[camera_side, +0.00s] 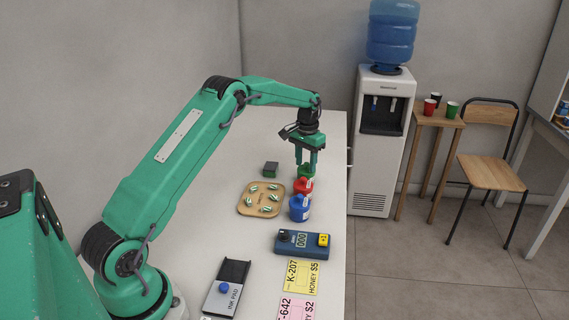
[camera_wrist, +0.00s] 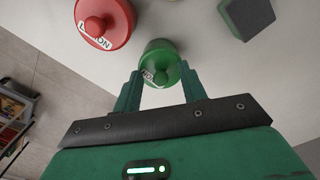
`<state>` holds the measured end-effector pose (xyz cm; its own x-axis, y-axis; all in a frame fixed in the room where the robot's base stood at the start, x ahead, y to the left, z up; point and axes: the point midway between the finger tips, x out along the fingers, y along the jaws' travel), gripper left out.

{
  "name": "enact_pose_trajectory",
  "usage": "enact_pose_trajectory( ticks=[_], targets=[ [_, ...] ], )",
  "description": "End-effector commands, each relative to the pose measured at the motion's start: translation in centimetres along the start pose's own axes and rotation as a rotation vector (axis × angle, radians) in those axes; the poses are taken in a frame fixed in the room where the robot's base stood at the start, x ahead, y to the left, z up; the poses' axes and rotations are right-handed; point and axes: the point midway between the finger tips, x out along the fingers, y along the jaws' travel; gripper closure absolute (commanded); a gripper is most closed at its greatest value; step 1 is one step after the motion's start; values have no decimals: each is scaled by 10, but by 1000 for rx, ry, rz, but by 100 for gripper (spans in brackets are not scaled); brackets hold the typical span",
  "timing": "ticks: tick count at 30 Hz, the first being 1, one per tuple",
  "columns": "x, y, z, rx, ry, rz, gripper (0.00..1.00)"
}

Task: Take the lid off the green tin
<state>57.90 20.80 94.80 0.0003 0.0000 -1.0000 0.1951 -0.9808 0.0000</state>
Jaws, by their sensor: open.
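The green tin (camera_wrist: 155,46) stands on the counter, seen from above in the wrist view. Its lid, with a round knob (camera_wrist: 162,78), appears to be on, and part of a white label shows. In the side view the green tin (camera_side: 306,172) is partly hidden by the fingers. My gripper (camera_wrist: 160,70) is open, with one finger on each side of the green tin's top. I cannot tell whether the fingers touch it. In the side view my gripper (camera_side: 305,170) points down over the far end of the row of tins.
A red tin (camera_wrist: 104,20) labelled LEMON stands close beside the green one, with a blue tin (camera_side: 299,209) nearer the base. A dark block (camera_side: 270,168) and a wooden tray (camera_side: 243,207) of small items lie to the left. The counter's right edge is close to the tins.

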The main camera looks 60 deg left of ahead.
Motion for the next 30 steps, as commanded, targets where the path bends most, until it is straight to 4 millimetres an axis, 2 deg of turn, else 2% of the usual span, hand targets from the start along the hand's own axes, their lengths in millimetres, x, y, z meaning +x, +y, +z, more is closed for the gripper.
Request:
enact_pose_trajectory(
  ticks=[11,18,30],
  targets=[
    [0,0,0,0,0,0,58],
    [0,0,0,0,0,0,100],
    [-1,0,0,0,0,0,100]
  ],
)
